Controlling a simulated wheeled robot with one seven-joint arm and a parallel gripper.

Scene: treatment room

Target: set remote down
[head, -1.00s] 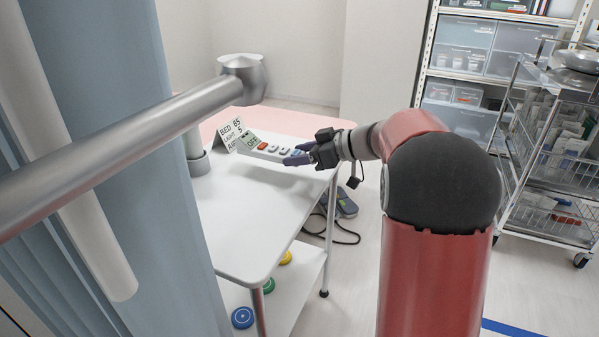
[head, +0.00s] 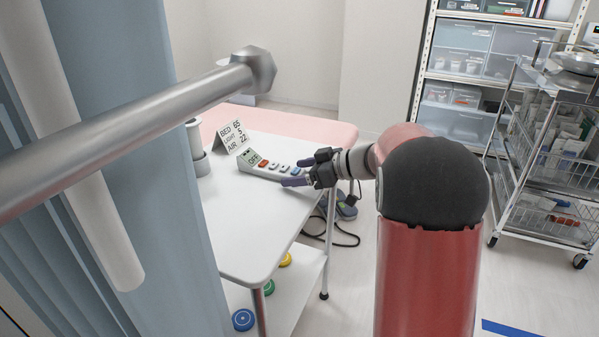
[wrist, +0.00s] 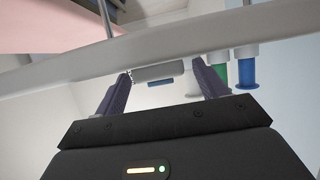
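My gripper (head: 290,173) is at the remote's right end, one finger on each side. Its fingers look spread a little wider than the remote. In the wrist view the remote's grey end (wrist: 163,72) lies between the two dark fingertips (wrist: 163,74). Any contact with the fingers is hard to make out.
The table's front (head: 245,235) is clear. A metal rail (head: 150,125) and blue curtain (head: 150,200) are at left. A wire cart (head: 550,150) stands at right.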

